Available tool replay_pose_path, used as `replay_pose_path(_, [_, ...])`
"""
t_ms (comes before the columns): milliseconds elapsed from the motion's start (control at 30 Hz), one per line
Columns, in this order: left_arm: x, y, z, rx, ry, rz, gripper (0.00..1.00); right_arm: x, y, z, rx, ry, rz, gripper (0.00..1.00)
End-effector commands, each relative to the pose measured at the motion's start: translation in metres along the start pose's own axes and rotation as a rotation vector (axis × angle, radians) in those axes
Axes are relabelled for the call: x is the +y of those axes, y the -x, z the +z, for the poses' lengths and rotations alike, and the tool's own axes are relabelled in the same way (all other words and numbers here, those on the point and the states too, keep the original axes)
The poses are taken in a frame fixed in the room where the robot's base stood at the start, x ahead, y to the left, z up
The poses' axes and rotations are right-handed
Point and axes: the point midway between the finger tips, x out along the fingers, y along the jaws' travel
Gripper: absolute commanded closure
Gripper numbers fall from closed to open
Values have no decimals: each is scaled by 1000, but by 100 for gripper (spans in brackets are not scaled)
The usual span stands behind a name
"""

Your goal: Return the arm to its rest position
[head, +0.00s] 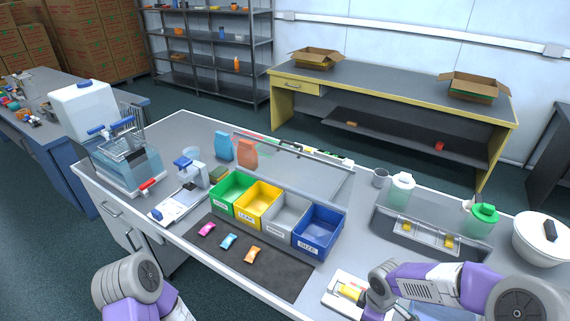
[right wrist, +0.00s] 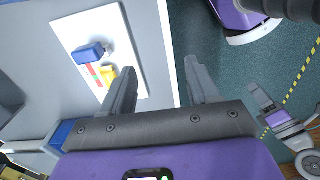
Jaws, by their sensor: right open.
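My right arm (head: 430,275) reaches in from the lower right of the head view. In the right wrist view my right gripper (right wrist: 163,85) has its two fingers wide apart with nothing between them. It hangs around the table's front edge, with floor beyond one finger. Beside it on the table lies a white board (right wrist: 125,60) with a blue-handled, yellow and red device (right wrist: 90,53). The board also shows in the head view (head: 330,298), partly hidden by the arm. My left arm (head: 130,285) shows at the lower left; its gripper is out of the frame.
A green bin (head: 228,203), a yellow bin (head: 252,217), a grey bin (head: 282,231) and a blue bin (head: 318,245) stand in a row. A dark mat (head: 285,275) before them holds pink (head: 207,229), blue (head: 228,241) and orange (head: 252,254) packets. A grey tray (head: 385,228) stands right.

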Motion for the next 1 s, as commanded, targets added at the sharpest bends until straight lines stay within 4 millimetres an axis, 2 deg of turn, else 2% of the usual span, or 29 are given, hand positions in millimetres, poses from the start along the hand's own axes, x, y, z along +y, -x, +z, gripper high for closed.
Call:
replay_pose_path(33, [-1, -2, 0, 0, 0, 0, 57, -10, -14, -8, 28, -32, -34, 40])
replay_pose_path(267, [-3, -9, -1, 1, 0, 0, 57, -51, -65, -40, 151, -237, -168, 40])
replay_pose_path(533, [-8, -20, 0, -1, 0, 0, 57, -110, -135, -69, 237, -649, -334, 40])
replay_pose_path(733, [-11, -30, -1, 0, 0, 0, 57, -150, -192, -64, 211, -1061, -370, 40])
replay_pose_path(833, [-12, -32, -1, 0, 0, 0, 57, -158, -206, -57, 193, -1180, -351, 40])
replay_pose_path(1000, [-12, -32, -1, 0, 0, 0, 57, -161, -212, -52, 185, -1245, -334, 40])
